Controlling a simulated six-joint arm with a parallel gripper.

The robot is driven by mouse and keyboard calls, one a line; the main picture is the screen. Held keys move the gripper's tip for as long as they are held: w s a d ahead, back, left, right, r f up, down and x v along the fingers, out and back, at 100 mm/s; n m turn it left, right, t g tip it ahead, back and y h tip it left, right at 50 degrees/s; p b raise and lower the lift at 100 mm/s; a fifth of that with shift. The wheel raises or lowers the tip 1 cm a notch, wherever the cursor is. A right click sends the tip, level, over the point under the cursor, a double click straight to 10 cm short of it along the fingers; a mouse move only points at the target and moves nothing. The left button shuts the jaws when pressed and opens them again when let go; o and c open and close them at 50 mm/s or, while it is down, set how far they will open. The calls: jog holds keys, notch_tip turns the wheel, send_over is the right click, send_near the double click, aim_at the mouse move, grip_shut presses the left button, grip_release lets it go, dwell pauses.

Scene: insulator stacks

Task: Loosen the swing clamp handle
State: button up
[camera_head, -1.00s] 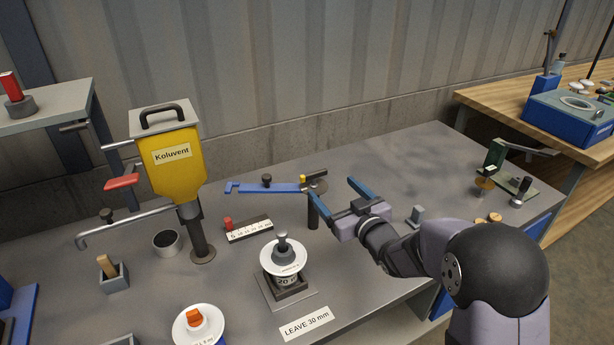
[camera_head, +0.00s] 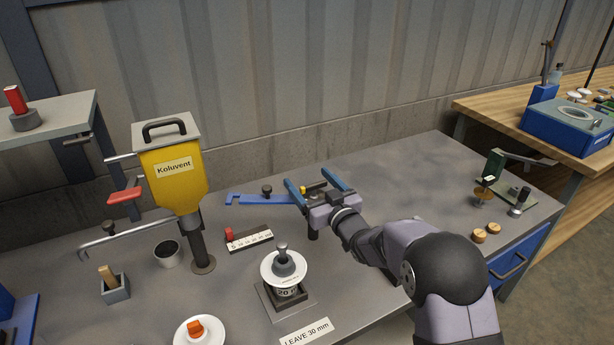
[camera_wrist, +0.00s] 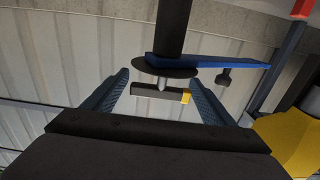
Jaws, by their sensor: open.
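The swing clamp has a blue arm (camera_head: 255,199) with a black knob (camera_head: 267,190), on a dark post that my gripper partly hides. The post (camera_wrist: 173,28) shows upside down in the wrist view. Its handle (camera_wrist: 150,91) is a dark bar with a yellow end (camera_wrist: 187,97), on a short pin beside a dark disc. The yellow end also shows in the head view (camera_head: 303,190). My gripper (camera_head: 307,178) is open at the clamp's post end. In the wrist view my gripper (camera_wrist: 159,78) has one blue finger either side of the handle, with visible gaps.
A yellow Koluvent hopper (camera_head: 172,172) stands on the left with a red lever (camera_head: 124,196). A white insulator disc (camera_head: 284,270) sits on a dark stand in front of the clamp. A scale block (camera_head: 249,240) lies left of the post.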

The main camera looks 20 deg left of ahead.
jog(key=shift+x, duration=0.9)
jog(key=c, duration=1.1)
jog(key=shift+o, duration=0.2)
